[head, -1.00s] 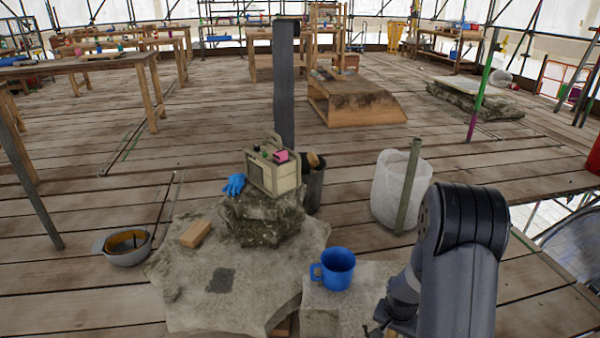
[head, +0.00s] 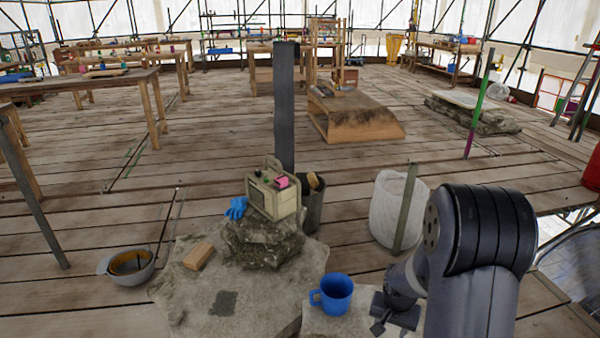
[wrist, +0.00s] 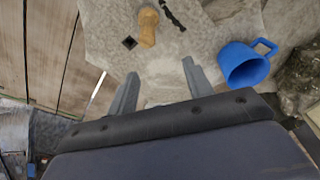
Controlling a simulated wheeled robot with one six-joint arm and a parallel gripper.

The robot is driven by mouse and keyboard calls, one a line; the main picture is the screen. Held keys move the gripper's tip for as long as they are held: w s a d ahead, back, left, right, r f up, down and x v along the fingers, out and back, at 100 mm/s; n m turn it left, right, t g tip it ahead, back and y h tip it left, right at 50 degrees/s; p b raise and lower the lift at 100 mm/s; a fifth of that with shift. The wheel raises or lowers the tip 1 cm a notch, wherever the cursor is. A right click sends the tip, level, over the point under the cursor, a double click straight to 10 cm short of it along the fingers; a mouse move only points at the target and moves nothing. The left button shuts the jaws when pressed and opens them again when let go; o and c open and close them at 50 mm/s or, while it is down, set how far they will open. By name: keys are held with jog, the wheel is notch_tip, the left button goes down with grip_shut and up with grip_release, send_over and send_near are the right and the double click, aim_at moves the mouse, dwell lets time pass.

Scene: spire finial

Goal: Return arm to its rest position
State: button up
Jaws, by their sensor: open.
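My arm (head: 470,260) reaches from the lower right of the head view toward a pale stone block. My gripper (wrist: 160,68) shows in the wrist view with its two grey fingers apart and nothing between them. It points at the stone surface, and a small wooden knob-shaped piece (wrist: 148,27) lies on the stone beyond the fingertips. A blue mug (head: 332,293) stands on the stone block left of my arm; it also shows in the wrist view (wrist: 243,66), right of the fingers and apart from them. The fingertips are not clear in the head view.
A dark square mark (wrist: 129,43) and a dark twisted piece (wrist: 173,15) show near the wooden piece. A beige box (head: 272,195) and blue glove (head: 236,208) sit on a rough stone. A white sack bin (head: 388,205) and a leaning post (head: 405,210) stand behind my arm.

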jog(key=a+r+n+p, duration=0.2)
jog(key=a+r+p, duration=0.1)
jog(key=r+p, duration=0.6)
jog(key=a+r+n+p, duration=0.3)
jog(key=a+r+p, duration=0.1)
jog(key=r+p, duration=0.5)
jog(key=shift+a+r+y, duration=0.25)
jog(key=shift+r+y, duration=0.15)
jog(key=shift+r, duration=0.05)
jog(key=shift+w, duration=0.1)
